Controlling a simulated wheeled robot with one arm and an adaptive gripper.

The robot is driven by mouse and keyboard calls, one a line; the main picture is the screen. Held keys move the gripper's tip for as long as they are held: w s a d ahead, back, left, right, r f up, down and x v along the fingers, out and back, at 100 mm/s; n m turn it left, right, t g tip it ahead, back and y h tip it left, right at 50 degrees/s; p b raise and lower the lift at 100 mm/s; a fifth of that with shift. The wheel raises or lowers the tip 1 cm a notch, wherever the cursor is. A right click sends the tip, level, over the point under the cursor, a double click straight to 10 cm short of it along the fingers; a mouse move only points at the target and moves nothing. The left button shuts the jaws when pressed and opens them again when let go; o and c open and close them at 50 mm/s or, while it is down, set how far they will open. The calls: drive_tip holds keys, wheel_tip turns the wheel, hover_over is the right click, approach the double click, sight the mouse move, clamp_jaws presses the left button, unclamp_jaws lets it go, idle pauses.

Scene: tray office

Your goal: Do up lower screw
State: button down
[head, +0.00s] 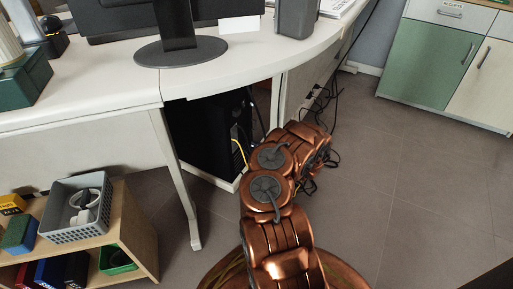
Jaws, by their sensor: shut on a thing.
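A black computer tower (207,132) stands under the desk, on a low white base. No screw can be made out on it from here. Its right part is in shadow, and my copper arm covers the area to the right of it. My arm reaches up from the bottom of the head view and bends just right of the tower. My gripper is hidden behind the arm's far links, so its fingers and anything in them do not show.
A white desk (110,85) with a monitor stand (181,51) overhangs the tower; its leg (178,180) stands left of my arm. A yellow cable (241,153) and black cables (335,95) hang nearby. A wooden shelf (137,225) with a grey basket (60,230) is lower left. Right floor is clear.

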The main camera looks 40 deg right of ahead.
drive_tip(key=c, duration=1.1)
unclamp_jaws()
drive_tip(key=v, duration=1.2)
